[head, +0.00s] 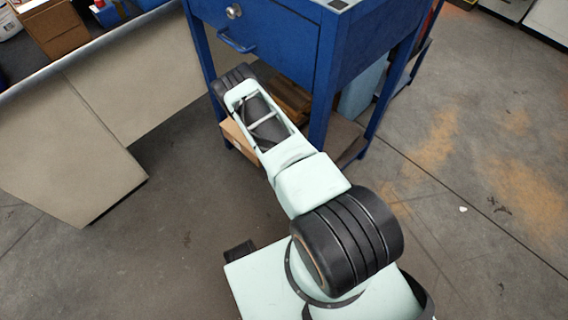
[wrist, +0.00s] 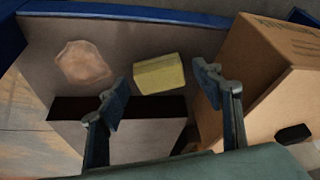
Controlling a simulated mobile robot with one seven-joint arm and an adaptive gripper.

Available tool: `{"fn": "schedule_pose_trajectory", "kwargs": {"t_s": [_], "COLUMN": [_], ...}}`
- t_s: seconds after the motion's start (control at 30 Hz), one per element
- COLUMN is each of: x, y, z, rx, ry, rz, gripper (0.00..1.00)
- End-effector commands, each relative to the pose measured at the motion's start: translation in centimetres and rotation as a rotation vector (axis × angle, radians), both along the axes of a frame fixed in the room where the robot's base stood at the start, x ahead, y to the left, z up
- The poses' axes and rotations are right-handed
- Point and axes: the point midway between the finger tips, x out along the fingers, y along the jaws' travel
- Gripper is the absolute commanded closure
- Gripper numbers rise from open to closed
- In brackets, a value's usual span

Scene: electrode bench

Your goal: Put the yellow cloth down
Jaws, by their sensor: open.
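The yellow cloth (wrist: 160,73) shows in the wrist view as a folded, block-like piece lying on a grey shelf surface (wrist: 120,35). My gripper (wrist: 161,88) is open, with its two fingers apart. In the picture the cloth lies between and slightly beyond the fingertips, with a gap visible on each side; neither finger visibly touches it. In the head view the cloth does not show, and my arm reaches towards the blue bench with its gripper hidden.
A pinkish crumpled item (wrist: 84,63) lies left of the cloth. Cardboard boxes (wrist: 262,75) stand close on the right. A dark open-topped grey box (wrist: 75,138) is below. The blue bench (head: 265,45) has legs and a lower shelf around my arm. Floor to the right is clear.

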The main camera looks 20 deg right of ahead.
Motion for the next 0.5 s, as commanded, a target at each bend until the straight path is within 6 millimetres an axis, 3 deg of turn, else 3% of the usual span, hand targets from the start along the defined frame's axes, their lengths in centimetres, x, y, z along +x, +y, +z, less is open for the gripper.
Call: {"fn": "schedule_pose_trajectory", "kwargs": {"t_s": [0.5], "x": [-2.4], "y": [2.7], "z": [9.2], "rx": [0.000], "ry": [-0.001], "rz": [0.000], "gripper": [0.40]}}
